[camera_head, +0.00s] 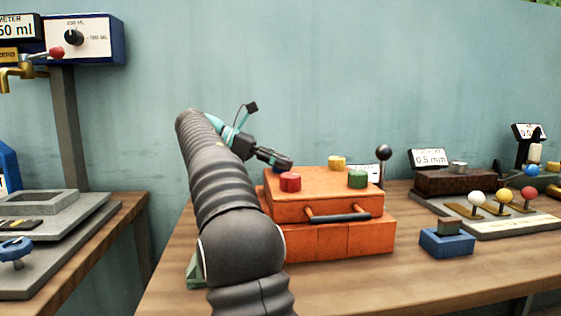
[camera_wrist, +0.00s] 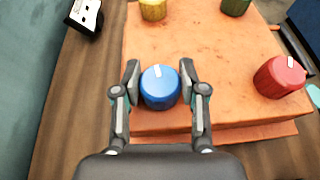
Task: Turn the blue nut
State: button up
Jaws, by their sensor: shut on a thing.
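The blue nut (camera_wrist: 160,88) is a round ridged knob with a white mark on top, on the top face of the orange box (camera_wrist: 200,50). In the wrist view my gripper (camera_wrist: 160,80) has one finger on each side of the nut and is shut on it. In the head view my gripper (camera_head: 280,160) reaches down at the back left corner of the orange box (camera_head: 320,238). A dark blue bit of the nut (camera_head: 284,169) shows under the fingers; the rest is hidden.
The red (camera_head: 290,182), green (camera_head: 357,179) and yellow (camera_head: 337,162) nuts also stand on the box top. A handle (camera_head: 340,217) sits on its front. A black-knobbed lever (camera_head: 383,153) stands behind. A blue block (camera_head: 447,240) and coloured levers lie right. Bare wood (camera_head: 350,285) is in front.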

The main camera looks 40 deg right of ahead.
dwell(0.4)
jog(key=o, duration=1.2)
jog(key=shift+c, duration=0.2)
